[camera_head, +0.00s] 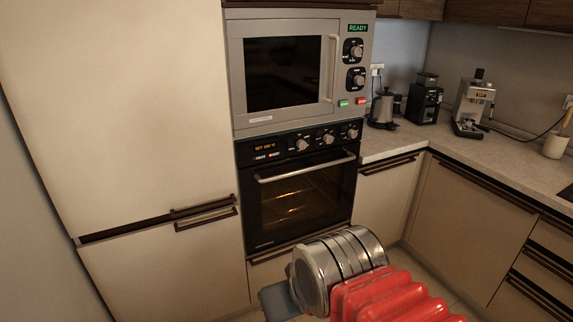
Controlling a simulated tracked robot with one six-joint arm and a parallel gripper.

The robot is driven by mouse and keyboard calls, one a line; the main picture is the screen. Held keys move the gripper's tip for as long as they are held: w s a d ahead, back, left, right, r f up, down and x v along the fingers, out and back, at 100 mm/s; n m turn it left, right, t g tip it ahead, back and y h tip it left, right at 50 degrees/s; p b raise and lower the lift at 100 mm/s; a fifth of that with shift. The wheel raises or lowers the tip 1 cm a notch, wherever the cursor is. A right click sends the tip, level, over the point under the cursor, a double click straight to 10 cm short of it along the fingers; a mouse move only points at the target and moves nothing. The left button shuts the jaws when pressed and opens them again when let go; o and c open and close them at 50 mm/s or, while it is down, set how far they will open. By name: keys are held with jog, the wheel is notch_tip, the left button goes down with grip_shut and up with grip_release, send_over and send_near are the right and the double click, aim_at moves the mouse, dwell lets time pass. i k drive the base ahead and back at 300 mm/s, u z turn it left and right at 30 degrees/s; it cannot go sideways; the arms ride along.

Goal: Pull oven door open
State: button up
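The black built-in oven (255,152) is in the middle of the head view, below a microwave. Its oven door (248,225) looks shut, with a dark glass window showing racks and a warm glow inside. A silver bar handle (305,170) runs across the top of the door, below the knobs and a lit orange display. My arm, silver with red ridged parts, shows at the bottom in front of the cabinets, apart from the handle in the picture. I cannot make out my gripper's fingers.
The silver microwave (234,80) above is shut and reads READY. Tall cream cabinets (120,110) stand at left. The counter (500,162) at right holds a kettle (382,107), a black grinder (425,102) and a coffee machine (470,105). Little floor shows.

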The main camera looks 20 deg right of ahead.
aim_at(252, 178)
jog(key=u, duration=0.3)
jog(key=i, duration=0.9)
jog(key=u, duration=0.25)
